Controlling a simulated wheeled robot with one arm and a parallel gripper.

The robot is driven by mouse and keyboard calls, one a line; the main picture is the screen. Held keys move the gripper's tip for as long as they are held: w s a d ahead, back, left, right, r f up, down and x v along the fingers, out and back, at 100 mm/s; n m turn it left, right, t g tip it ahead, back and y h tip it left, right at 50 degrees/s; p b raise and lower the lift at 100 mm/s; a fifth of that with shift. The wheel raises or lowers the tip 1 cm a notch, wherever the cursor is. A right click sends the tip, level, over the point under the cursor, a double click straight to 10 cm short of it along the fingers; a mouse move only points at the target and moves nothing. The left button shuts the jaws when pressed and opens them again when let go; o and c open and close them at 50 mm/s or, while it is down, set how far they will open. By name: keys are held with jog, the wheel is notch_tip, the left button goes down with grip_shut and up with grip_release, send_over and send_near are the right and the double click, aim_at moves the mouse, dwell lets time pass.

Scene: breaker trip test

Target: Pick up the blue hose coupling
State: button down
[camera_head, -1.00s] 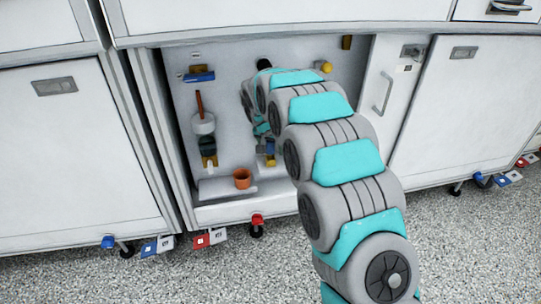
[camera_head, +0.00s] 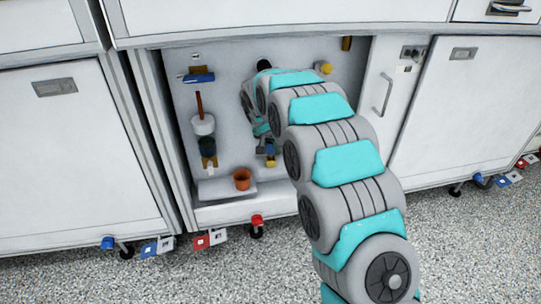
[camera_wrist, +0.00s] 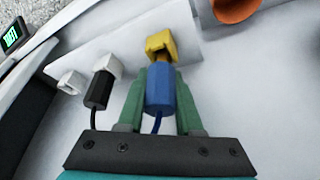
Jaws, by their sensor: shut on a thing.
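The blue hose coupling (camera_wrist: 159,92) is a blue cylinder between the two green fingers of my gripper (camera_wrist: 160,92) in the wrist view. My gripper is shut on its sides. A thin dark blue hose runs from its near end. Its far end meets a yellow fitting (camera_wrist: 161,46) on the pale panel; I cannot tell whether they are still joined. In the head view the yellow fitting (camera_head: 270,161) shows low inside the open cabinet, and my arm hides most of the gripper.
A black plug (camera_wrist: 100,90) sits in a white socket beside the coupling. An orange cup (camera_head: 242,179) stands on a white ledge (camera_head: 215,189) at the cabinet's bottom. A white round part (camera_head: 203,125) and a blue-and-brown part (camera_head: 199,76) are on the back panel at left.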

jog(key=shift+r, duration=0.1)
jog(key=shift+r, duration=1.75)
jog(key=s+d+r+p, duration=0.1)
jog(key=s+d, duration=0.2)
jog(key=s, duration=0.4)
jog(key=s+d, duration=0.4)
jog(key=s, duration=0.3)
jog(key=w+a+r+n, duration=0.1)
jog(key=w+a, duration=0.1)
jog(key=w, duration=0.2)
jog(key=w+a+r+n+y, duration=0.1)
jog(key=w+a+n, duration=0.1)
jog(key=w, duration=0.2)
jog(key=w+a+n+y, duration=0.1)
jog(key=w+a+n, duration=0.1)
jog(key=w, duration=0.3)
jog(key=shift+a+r, duration=0.4)
jog(key=shift+a, duration=0.1)
jog(key=shift+w+a+r+n, duration=0.2)
jog(key=shift+w+a+n, duration=0.1)
jog(key=shift+w+n, duration=0.2)
jog(key=shift+f+b, duration=0.55)
jog(key=shift+f, duration=2.4)
jog(key=shift+f, duration=1.35)
